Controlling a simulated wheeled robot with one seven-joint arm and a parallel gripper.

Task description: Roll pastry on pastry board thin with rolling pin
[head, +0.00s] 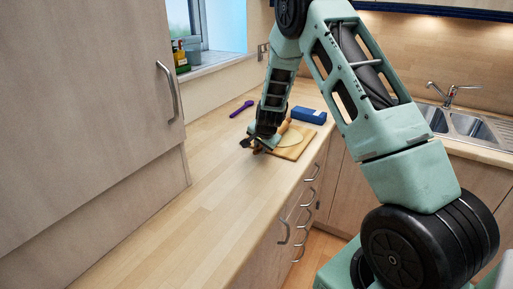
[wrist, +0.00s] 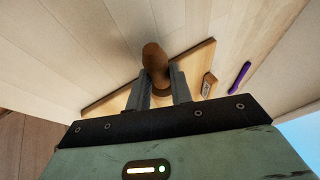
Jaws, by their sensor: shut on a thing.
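The wooden rolling pin (wrist: 155,58) is held between the two fingers of my gripper (wrist: 161,76), with one rounded end facing the wrist camera. In the head view my gripper (head: 258,144) is low at the left edge of the pastry board (head: 302,149), and part of the rolling pin (head: 284,127) shows behind it. The pale, flat, rounded pastry (head: 291,139) lies on the board, partly hidden by my gripper. The board (wrist: 200,58) also shows behind the fingers in the wrist view. I cannot tell whether the pin touches the pastry.
A blue box (head: 309,115) stands just behind the board. A purple utensil (head: 241,108) lies on the worktop to the left. The long wooden worktop (head: 170,195) is clear in front. A sink (head: 465,125) is at right, and a tall cupboard (head: 80,110) at left.

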